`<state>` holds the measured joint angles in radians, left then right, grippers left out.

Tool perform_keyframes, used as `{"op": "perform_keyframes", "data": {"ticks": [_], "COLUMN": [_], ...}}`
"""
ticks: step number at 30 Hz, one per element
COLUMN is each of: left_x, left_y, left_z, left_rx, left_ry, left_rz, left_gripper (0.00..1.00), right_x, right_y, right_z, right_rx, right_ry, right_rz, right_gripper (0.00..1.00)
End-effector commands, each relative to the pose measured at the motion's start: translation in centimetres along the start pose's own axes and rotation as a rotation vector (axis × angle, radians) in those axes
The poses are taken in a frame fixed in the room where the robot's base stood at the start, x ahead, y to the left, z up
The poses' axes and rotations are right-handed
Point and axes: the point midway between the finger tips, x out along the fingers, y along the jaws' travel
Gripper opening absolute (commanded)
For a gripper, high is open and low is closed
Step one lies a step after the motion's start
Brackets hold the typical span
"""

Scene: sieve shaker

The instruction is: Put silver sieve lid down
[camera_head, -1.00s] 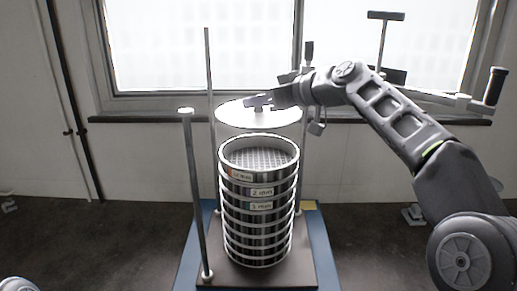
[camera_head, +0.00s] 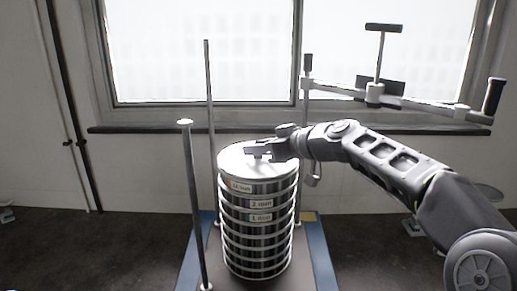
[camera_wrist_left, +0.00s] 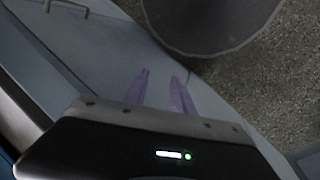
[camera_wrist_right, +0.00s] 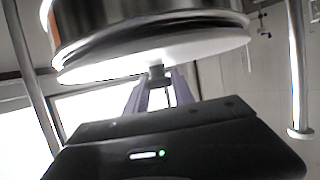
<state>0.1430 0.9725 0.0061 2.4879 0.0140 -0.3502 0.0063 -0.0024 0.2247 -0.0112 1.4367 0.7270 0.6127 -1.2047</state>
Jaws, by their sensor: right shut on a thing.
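The silver sieve lid (camera_head: 236,157) lies at the top of the sieve stack (camera_head: 256,225) in the head view, covering the mesh of the top sieve. My right gripper (camera_head: 262,150) is shut on the lid's small knob. In the right wrist view the lid (camera_wrist_right: 150,58) appears as a pale disc at the end of the stack, with the knob between the fingers of my right gripper (camera_wrist_right: 157,85). A thin dark line shows between lid and rim there; I cannot tell if they fully touch. My left gripper (camera_wrist_left: 160,88) is open and empty in the left wrist view.
The stack stands on a blue-edged base (camera_head: 324,255) among upright rods, with one rod (camera_head: 194,205) at front left and another (camera_head: 209,120) behind. A clamp bar with handles (camera_head: 380,95) is at upper right. A round grey object (camera_wrist_left: 205,20) is near my left gripper.

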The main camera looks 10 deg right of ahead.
Motion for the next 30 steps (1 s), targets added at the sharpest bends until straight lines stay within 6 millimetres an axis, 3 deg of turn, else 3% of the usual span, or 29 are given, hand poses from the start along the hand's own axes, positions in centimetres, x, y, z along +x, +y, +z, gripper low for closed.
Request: {"op": "perform_keyframes", "data": {"ticks": [13, 14, 15, 21, 30], "left_x": [0.55, 0.42, 0.35, 0.35, 0.19], "left_y": [-0.16, -0.11, -0.08, -0.08, -0.03], "left_z": [-0.04, -0.04, -0.04, -0.04, -0.03], "left_rx": [0.001, 0.001, 0.001, 0.001, 0.001], "left_ry": [0.001, 0.001, 0.001, 0.001, 0.001], "left_rz": [0.001, 0.001, 0.001, 0.001, 0.001], "left_gripper": [0.31, 0.31, 0.31, 0.31, 0.31], "right_x": [0.22, 0.19, 0.17, 0.17, 0.12], "right_y": [0.01, 0.01, 0.01, 0.01, 0.02], "right_z": [0.64, 0.56, 0.50, 0.50, 0.37], "right_rx": [0.000, 0.000, 0.000, 0.000, 0.000], "right_ry": [0.003, 0.001, 0.001, 0.001, 0.001], "right_rz": [0.001, 0.001, 0.001, 0.001, 0.001], "right_gripper": [0.00, 0.31, 0.34, 0.51, 0.51]}}
